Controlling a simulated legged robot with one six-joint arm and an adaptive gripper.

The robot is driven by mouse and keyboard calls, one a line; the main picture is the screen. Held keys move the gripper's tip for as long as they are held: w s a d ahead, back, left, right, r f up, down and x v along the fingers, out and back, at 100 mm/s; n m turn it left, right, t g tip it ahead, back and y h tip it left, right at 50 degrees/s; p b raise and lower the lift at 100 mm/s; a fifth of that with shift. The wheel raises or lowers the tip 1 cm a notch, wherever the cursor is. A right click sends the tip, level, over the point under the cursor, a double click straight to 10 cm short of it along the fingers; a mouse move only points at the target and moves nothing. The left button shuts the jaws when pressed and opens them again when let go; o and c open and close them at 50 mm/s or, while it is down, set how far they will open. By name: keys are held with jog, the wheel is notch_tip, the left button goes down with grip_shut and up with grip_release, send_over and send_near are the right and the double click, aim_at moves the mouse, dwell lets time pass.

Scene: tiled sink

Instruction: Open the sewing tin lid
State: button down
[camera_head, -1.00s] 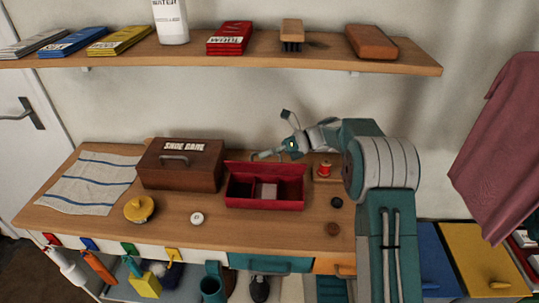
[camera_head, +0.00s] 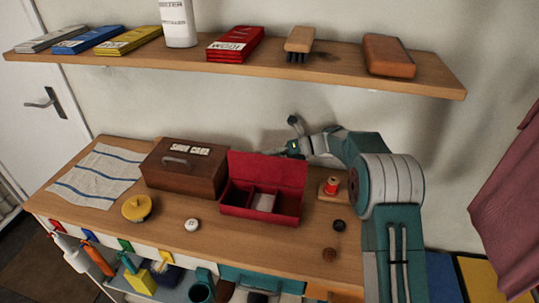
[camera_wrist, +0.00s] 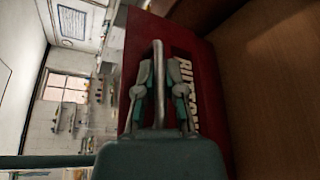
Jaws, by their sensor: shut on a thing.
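The red sewing tin (camera_head: 259,213) stands on the wooden counter, its divided inside open to view with a pale item in it. Its red lid (camera_head: 266,170) is swung up at the back edge, showing its inner face. In the wrist view the lid's outer face (camera_wrist: 145,28) carries partly hidden white lettering and a metal bar handle (camera_wrist: 158,55). My gripper (camera_wrist: 158,75) has its fingers on either side of this handle, shut on it. In the head view the fingertips are hidden behind the lid.
A brown shoe care box (camera_head: 183,172) stands close left of the tin. A red spool on a wooden stand (camera_head: 330,188) is close right. A yellow round tin (camera_head: 137,208), a white disc (camera_head: 192,224) and a dark knob (camera_head: 339,225) lie in front. A loaded shelf (camera_head: 270,65) hangs above.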

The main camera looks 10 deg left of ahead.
jog(key=shift+w+d+f, duration=0.1)
jog(key=shift+d+f, duration=0.05)
jog(key=shift+d, duration=0.45)
jog(key=shift+w+d+f, duration=0.1)
jog(key=shift+d, duration=0.45)
jog(key=shift+a, duration=0.7)
jog(key=c, duration=0.7)
grip_release()
jog(key=shift+d+r, duration=0.1)
jog(key=shift+d, duration=0.3)
notch_tip(320, 180, up, 10)
jog(key=shift+w+f, duration=0.1)
